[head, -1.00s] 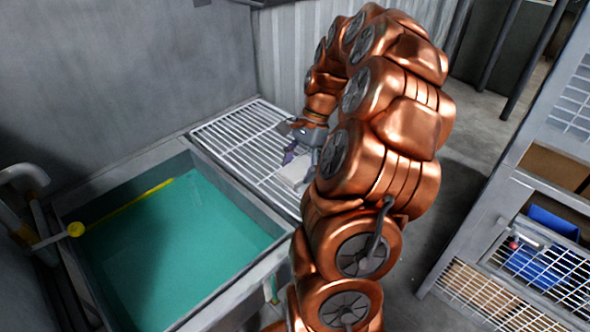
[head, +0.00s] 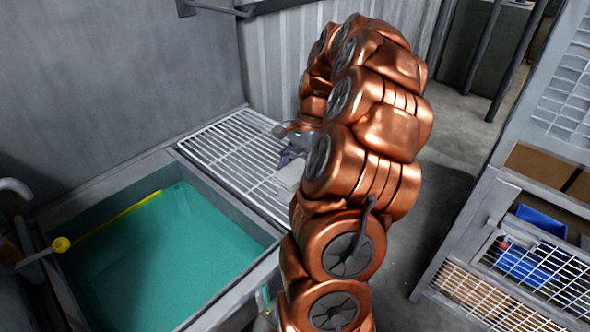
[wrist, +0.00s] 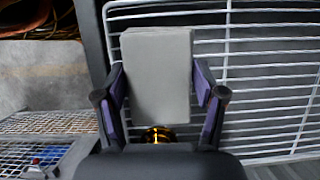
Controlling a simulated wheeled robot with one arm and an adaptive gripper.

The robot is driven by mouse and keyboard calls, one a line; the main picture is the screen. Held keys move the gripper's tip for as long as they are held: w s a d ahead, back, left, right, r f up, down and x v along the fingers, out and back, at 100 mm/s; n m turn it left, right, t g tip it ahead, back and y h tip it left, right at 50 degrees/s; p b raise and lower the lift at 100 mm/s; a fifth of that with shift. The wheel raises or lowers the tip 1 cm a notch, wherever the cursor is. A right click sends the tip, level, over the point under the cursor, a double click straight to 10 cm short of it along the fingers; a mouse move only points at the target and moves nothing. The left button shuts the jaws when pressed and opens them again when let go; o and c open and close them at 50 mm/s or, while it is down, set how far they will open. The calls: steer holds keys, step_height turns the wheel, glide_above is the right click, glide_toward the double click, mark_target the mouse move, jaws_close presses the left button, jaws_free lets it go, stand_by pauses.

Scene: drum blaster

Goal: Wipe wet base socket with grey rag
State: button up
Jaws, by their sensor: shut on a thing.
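A pale grey rectangular piece, which looks like the folded grey rag (wrist: 158,60), is between the two purple-padded fingers of my gripper (wrist: 160,90) in the wrist view. The fingers press against its two sides. In the head view my gripper (head: 292,153) is over the white wire rack, with the pale rag (head: 289,177) beside it, partly hidden by my copper arm. A small shiny brass-gold round thing (wrist: 157,134) shows just below the rag in the wrist view, partly covered by my gripper's body. I cannot tell whether it is the base socket.
The white wire rack (head: 225,150) adjoins a grey basin (head: 262,226) of green water (head: 160,255). A yellow rod with a ball (head: 61,244) lies across the basin. A wall stands behind. A shelf unit with mesh baskets (head: 515,275) stands right, with bare floor between.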

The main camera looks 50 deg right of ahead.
mark_target(284, 178)
steer(key=shift+w+a, duration=0.1)
steer(key=shift+a, duration=1.95)
steer(key=shift+d, duration=0.2)
steer(key=shift+d+b, duration=0.45)
steer(key=shift+d, duration=1.65)
steer(key=shift+r, duration=0.1)
steer(key=shift+r+p, duration=0.9)
steer(key=shift+r, duration=2)
steer(key=shift+a, duration=0.1)
